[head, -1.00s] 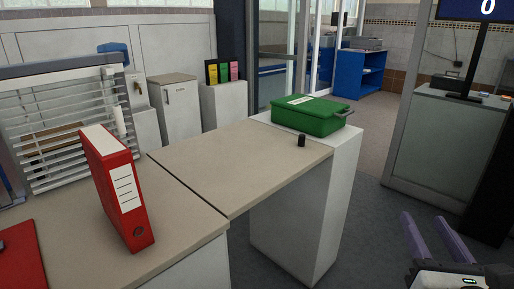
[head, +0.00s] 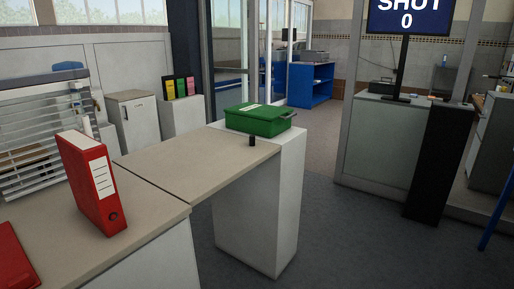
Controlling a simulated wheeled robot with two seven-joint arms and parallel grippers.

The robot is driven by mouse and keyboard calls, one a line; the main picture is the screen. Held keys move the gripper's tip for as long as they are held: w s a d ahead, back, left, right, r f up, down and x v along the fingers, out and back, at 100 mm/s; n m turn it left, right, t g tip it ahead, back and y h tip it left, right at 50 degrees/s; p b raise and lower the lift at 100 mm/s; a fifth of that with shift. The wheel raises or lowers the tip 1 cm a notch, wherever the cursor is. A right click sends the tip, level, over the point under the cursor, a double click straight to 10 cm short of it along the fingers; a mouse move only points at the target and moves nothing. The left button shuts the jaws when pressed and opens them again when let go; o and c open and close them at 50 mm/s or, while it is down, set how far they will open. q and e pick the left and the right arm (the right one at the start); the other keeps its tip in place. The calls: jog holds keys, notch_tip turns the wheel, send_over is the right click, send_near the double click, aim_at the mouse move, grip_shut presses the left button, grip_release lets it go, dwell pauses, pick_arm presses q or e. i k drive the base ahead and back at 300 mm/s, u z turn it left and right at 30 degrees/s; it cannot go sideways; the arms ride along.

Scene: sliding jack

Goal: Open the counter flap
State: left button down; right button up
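The counter flap (head: 193,157) is a beige panel lying level. It bridges from the beige counter (head: 150,215) at left to a white pedestal (head: 258,215) at right. A dark seam runs between flap and counter. A green box with a handle (head: 260,121) rests at the flap's far right end, over the pedestal top. A small black cylinder (head: 252,141), perhaps a knob, stands on the flap near its right end, in front of the green box. Neither of my grippers is in view.
A red binder (head: 92,180) stands on the counter beside a white slatted rack (head: 40,135). A screen (head: 409,17) reading "SHUT 0" stands at the upper right, above a black pillar (head: 440,165). Grey floor (head: 350,235) right of the pedestal is clear.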

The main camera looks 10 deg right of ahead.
aim_at(191, 166)
jog(key=z, duration=0.8)
jog(key=i, duration=0.6)
jog(key=z, duration=0.5)
jog(key=i, duration=1.05)
jog(key=u, duration=1)
jog(key=i, duration=0.55)
jog(key=u, duration=0.5)
